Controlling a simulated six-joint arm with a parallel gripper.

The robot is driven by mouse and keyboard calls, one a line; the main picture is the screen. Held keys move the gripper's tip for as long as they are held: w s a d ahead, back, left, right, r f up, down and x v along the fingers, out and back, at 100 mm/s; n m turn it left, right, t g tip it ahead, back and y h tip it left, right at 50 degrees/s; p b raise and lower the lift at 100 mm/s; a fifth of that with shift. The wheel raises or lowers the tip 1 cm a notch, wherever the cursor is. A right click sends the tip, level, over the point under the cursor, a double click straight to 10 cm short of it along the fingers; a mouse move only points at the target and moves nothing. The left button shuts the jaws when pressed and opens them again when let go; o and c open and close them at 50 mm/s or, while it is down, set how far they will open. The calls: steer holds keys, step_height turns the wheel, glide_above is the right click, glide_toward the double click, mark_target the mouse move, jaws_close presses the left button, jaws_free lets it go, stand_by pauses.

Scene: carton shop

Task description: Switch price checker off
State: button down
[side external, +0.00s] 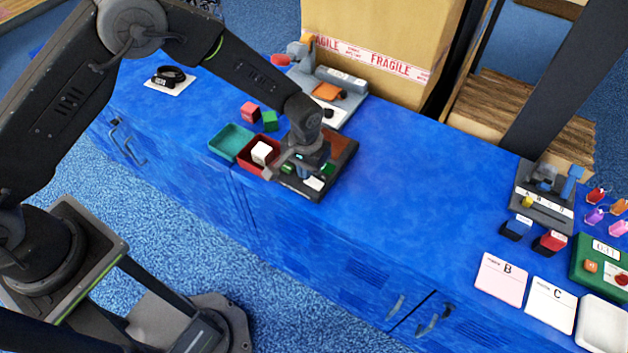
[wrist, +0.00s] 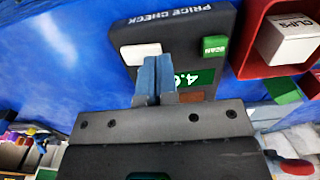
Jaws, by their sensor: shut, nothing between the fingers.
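The price checker is a dark slab lettered PRICE CHECK, in the wrist view (wrist: 180,22) and in the side view (side external: 307,192), where my wrist partly covers it. It has a white button (wrist: 140,53), a green SCAN button (wrist: 214,46) and a green display (wrist: 188,79) with light digits, partly hidden by my fingers. The display is lit. My gripper (wrist: 154,57) is shut and empty, its blue fingertips over the price checker just beside the white button. In the side view my gripper (side external: 312,168) is low over the slab. I cannot tell whether the tips touch it.
A red bin (wrist: 244,45) with a white CLIPS box (wrist: 295,40) stands close beside the price checker. A teal tray (side external: 224,151), a red cube (side external: 250,111) and a green cube (side external: 270,121) are nearby. A FRAGILE carton (side external: 375,35) stands behind.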

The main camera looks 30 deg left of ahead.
steer(key=shift+f, duration=0.7)
stand_by(0.3)
steer(key=shift+r, duration=3.5)
